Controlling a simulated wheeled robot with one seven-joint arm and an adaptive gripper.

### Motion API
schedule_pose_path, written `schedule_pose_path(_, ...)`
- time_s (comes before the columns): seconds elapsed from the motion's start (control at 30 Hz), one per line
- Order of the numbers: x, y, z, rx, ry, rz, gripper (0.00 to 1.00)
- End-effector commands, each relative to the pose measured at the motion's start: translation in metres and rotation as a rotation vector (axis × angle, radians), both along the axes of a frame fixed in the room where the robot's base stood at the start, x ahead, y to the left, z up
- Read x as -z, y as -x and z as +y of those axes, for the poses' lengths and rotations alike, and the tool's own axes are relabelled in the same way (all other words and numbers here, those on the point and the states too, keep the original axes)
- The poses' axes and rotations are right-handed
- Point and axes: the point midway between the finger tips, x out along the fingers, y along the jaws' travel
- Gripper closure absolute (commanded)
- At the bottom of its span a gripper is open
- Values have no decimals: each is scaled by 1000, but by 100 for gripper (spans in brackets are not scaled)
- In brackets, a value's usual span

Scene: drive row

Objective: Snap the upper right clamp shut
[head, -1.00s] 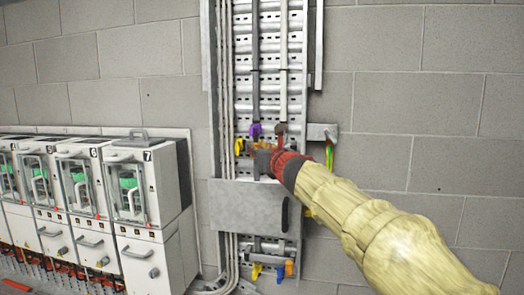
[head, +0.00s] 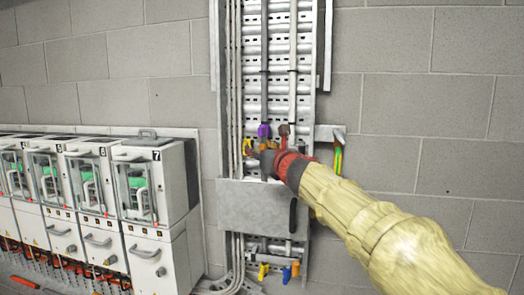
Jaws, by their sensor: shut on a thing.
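A vertical metal cable ladder (head: 280,107) on the wall carries cables with coloured clamps. At its upper clamp row, a purple clamp (head: 264,130) is on the left and a brown clamp (head: 284,131) on the right. A yellow clamp (head: 247,147) sits lower at the left edge. My gripper (head: 266,160), with a red wrist, reaches in from the lower right. Its fingers are shut at this row, just below the purple and brown clamps. The grip itself is largely hidden; the brown clamp is the likeliest thing held. Whether that clamp is closed cannot be seen.
A grey plate (head: 252,205) crosses the ladder just below my gripper. More clamps, yellow (head: 262,271) and blue (head: 287,275), sit lower down. A bracket with a green-yellow cable (head: 338,158) juts out to the right. Switchgear cabinets (head: 155,205) stand at the left.

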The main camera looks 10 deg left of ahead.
Motion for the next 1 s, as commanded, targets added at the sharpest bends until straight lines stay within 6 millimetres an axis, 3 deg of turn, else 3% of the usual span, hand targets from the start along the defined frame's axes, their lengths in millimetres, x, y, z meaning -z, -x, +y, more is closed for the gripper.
schedule_pose_path(0.27, 4, 13, -5, -4, 1, 5, 62)
schedule_pose_path(1.0, -1, 104, -53, -6, -3, -3, 62)
